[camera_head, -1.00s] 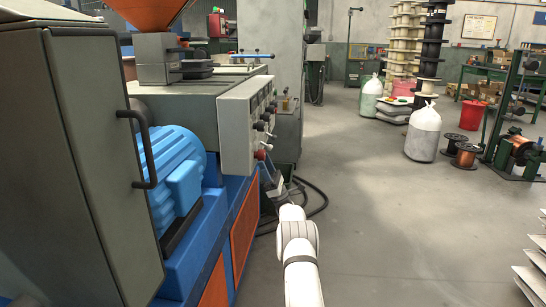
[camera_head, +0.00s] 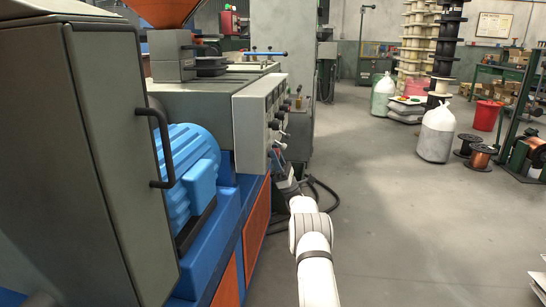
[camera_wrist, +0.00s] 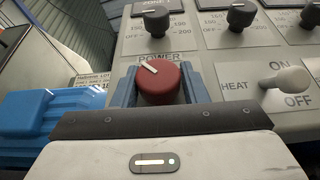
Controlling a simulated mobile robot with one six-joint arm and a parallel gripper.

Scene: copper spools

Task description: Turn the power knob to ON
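The red power knob (camera_wrist: 158,83) sits on the grey control panel under the word POWER, in the wrist view. Its white pointer line points to the upper left. My gripper (camera_wrist: 160,92) has its blue fingers on either side of the knob, very close to it. Whether they touch it cannot be made out. The ON and OFF marks of this knob are hidden behind the fingers and the gripper body. In the head view my gripper (camera_head: 284,176) is at the lower part of the control panel (camera_head: 252,135), and the red knob is not clearly visible there.
Black dials (camera_wrist: 242,15) line the panel above. The blue motor (camera_head: 190,165) and grey cabinet (camera_head: 105,150) stand left.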

